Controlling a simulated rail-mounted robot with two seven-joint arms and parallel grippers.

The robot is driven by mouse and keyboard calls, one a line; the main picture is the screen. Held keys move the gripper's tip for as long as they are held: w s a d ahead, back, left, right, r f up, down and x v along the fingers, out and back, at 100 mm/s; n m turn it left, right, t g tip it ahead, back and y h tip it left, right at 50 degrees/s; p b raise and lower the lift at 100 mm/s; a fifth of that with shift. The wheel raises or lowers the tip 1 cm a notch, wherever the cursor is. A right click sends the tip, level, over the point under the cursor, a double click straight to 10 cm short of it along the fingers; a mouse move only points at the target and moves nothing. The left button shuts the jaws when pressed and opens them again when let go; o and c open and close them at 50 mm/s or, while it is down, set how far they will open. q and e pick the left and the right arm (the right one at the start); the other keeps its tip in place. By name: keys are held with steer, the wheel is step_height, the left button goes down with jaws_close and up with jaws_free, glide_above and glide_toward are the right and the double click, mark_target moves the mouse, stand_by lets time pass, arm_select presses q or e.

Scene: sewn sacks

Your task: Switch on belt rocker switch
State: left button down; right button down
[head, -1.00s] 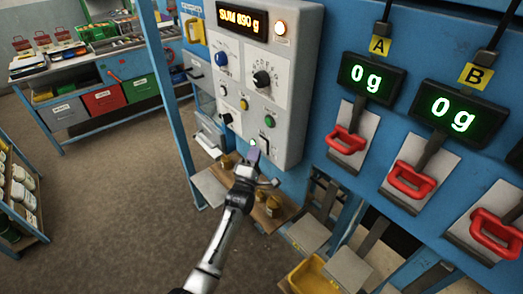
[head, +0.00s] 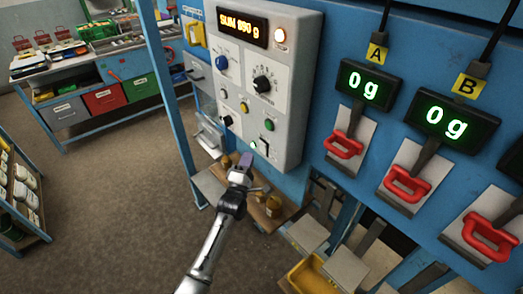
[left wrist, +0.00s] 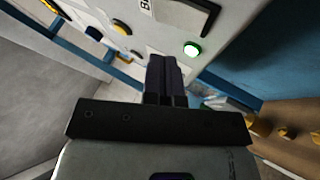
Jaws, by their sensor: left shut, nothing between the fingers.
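The grey control panel (head: 288,108) stands upright on the blue frame. On its lower right is a green switch in a dark frame (head: 268,125), which looks like the belt rocker switch. My left gripper (head: 246,158) is shut and empty, just below the lamp and apart from the switch. My right gripper is out of view.
The panel also bears a blue knob (head: 221,62), a black selector (head: 262,83) and a yellow button (head: 243,106). A wooden shelf with small brown items (head: 273,207) lies below. Red handles (head: 345,145) hang to the right. Open floor (head: 110,210) is at left.

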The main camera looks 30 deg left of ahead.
arm_select(q)
steer(key=s+p, duration=0.1)
steer(key=s+a, duration=0.1)
steer(key=s, duration=0.1)
steer(key=shift+s+r+p, duration=0.2)
steer(key=shift+p, duration=0.2)
stand_by(0.4)
